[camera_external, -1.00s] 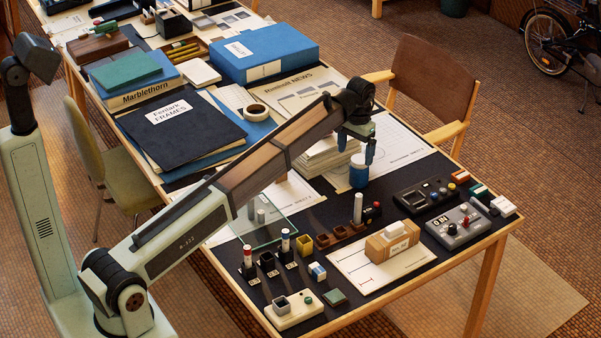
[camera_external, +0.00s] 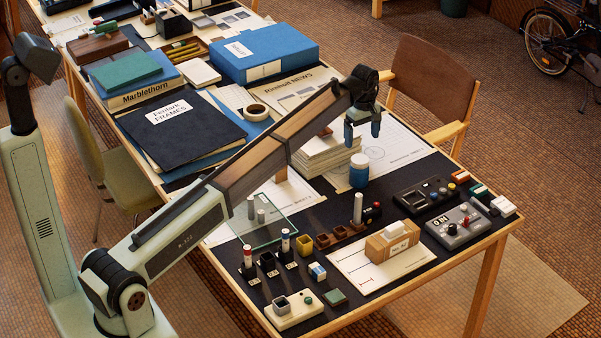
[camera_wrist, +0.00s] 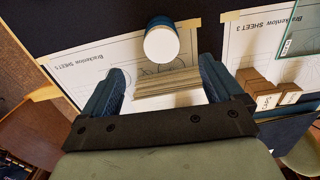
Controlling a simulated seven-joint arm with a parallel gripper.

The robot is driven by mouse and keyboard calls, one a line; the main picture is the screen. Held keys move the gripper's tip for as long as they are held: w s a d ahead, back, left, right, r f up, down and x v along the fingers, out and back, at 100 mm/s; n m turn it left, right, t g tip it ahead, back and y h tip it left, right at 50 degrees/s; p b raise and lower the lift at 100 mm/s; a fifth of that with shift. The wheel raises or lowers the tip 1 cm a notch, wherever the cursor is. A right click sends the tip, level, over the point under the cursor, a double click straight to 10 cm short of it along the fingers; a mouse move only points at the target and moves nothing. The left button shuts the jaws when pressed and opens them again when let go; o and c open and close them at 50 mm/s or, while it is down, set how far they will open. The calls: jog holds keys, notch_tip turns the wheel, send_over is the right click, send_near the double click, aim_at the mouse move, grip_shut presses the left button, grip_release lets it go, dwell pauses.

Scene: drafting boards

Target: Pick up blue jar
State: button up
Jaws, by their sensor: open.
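The blue jar (camera_external: 359,172) with a white lid stands upright on the dark mat, in front of the paper stack. In the wrist view the jar (camera_wrist: 161,42) shows from above at the top middle, beyond the fingertips. My gripper (camera_external: 362,142) is above and behind the jar, over the paper sheets. Its two blue fingers are apart with nothing between them. In the wrist view my gripper (camera_wrist: 168,80) has a stack of paper edges below and between its fingers.
The paper stack (camera_external: 327,157) is left of the jar. A white cylinder (camera_external: 358,208) stands in front of it. A black device (camera_external: 426,194) and a grey device (camera_external: 458,226) lie to the right. A wooden block (camera_external: 392,241) rests on a white board nearer the front.

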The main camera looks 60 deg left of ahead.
aim_at(359, 170)
jog(key=shift+n, duration=0.5)
jog(key=shift+f, duration=0.2)
notch_tip(359, 170, down, 14)
jog(key=shift+s+a+r, duration=0.1)
jog(key=shift+r, duration=0.25)
jog(key=c, duration=1.5)
